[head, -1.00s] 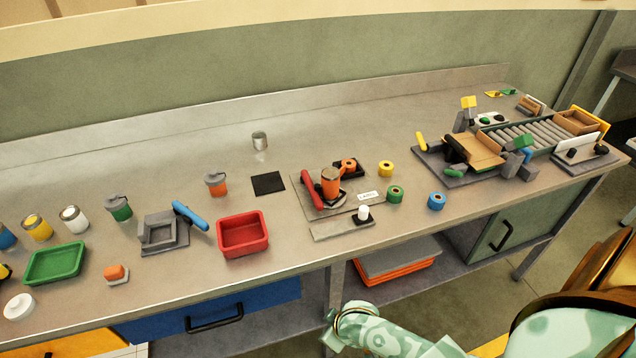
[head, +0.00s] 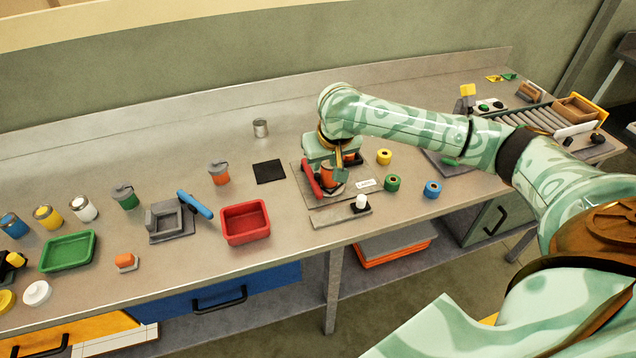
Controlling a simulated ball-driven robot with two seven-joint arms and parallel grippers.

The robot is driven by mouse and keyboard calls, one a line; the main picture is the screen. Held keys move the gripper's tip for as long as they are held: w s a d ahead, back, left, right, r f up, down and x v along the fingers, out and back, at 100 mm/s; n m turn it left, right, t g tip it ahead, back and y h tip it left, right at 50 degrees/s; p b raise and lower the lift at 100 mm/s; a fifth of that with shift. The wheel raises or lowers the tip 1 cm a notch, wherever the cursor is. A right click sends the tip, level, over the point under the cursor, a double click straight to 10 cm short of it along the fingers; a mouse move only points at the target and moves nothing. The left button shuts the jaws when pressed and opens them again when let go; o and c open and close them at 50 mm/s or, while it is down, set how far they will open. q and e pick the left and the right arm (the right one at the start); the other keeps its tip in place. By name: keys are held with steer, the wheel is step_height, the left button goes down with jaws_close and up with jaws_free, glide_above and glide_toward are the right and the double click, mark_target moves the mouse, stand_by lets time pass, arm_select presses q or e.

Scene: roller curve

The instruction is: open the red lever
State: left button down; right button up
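The red lever (head: 311,180) lies along the left side of a flat grey fixture plate (head: 348,197) on the workbench. An orange cylinder (head: 328,177) stands just right of the lever on the same plate. My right gripper (head: 335,172) points down over this fixture, at the upper end of the lever and over the orange cylinder. Its palm and wrist cover the lever's upper end and part of the cylinder. Whether its fingers are apart or touch anything is too small and hidden to tell. My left gripper is out of view.
A black square mat (head: 269,172) and a red tray (head: 245,222) are left of the fixture. The bench behind the mat is mostly clear.

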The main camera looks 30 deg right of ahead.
mark_target(317, 187)
steer(key=b+x, duration=0.6)
steer(key=x, duration=1)
steer(key=shift+d+b, duration=0.15)
steer(key=shift+b, duration=0.25)
steer(key=shift+r, duration=0.1)
jaws_close()
